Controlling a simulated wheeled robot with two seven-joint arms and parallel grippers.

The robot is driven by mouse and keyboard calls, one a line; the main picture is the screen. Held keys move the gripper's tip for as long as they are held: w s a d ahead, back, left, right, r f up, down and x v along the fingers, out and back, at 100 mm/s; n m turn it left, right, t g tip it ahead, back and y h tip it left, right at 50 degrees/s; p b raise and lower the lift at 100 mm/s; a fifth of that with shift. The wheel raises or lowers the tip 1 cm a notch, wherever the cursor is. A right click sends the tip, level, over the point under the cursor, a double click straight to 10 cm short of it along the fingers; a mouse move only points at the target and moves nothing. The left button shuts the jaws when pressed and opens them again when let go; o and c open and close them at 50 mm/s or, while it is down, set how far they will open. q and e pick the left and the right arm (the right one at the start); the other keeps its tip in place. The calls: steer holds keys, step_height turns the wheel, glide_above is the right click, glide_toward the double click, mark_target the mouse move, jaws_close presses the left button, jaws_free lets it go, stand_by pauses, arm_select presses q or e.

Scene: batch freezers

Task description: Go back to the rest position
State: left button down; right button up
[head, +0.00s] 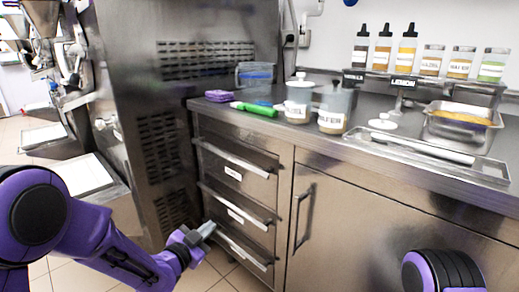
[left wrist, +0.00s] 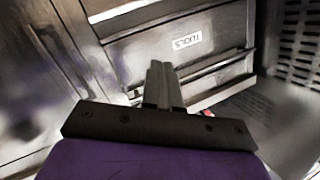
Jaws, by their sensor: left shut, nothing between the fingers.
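My left gripper (head: 207,229) is in front of the drawer unit under the steel counter, beside the lower drawers. Its fingers are together and hold nothing. In the left wrist view my left gripper (left wrist: 160,70) points at a drawer with a white label (left wrist: 187,41). Whether the fingers touch the drawer handle, I cannot tell. A purple and black part of my right arm (head: 443,272) shows at the bottom right of the head view, but the right gripper is outside the view.
The steel counter (head: 400,185) runs along the right, with labelled tubs (head: 335,110), a green-handled tool (head: 255,109), a tray (head: 430,160) and bottles on a raised rack behind. A tall steel machine (head: 165,75) stands left of the drawers (head: 240,175). Tiled floor shows below.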

arm_select(q)
steer(key=s+a+f+n+g+y, duration=0.25)
steer(key=s+f+n, duration=0.2)
steer(key=f, duration=0.25)
steer(key=s+a+f+n+g+y, duration=0.1)
steer(key=s+a+f+n+y, duration=0.15)
steer(key=s+f+n, duration=0.35)
steer(key=s+a+f+n+g+y, duration=0.1)
steer(key=s+a+f+n+g, duration=0.15)
steer(key=s+f, duration=0.45)
steer(key=s+a+f+n+g+y, duration=0.2)
steer(key=s+a+f+g, duration=0.15)
steer(key=s, duration=0.75)
steer(key=s+a+f+n+g+y, duration=0.1)
steer(key=s+a+f+n+g, duration=0.1)
steer(key=s+f, duration=0.55)
steer(key=s+r+p, duration=0.3)
steer(key=r+p, duration=2.1)
steer(key=r, duration=0.1)
steer(key=shift+m+g, duration=0.3)
steer(key=shift+g, duration=0.05)
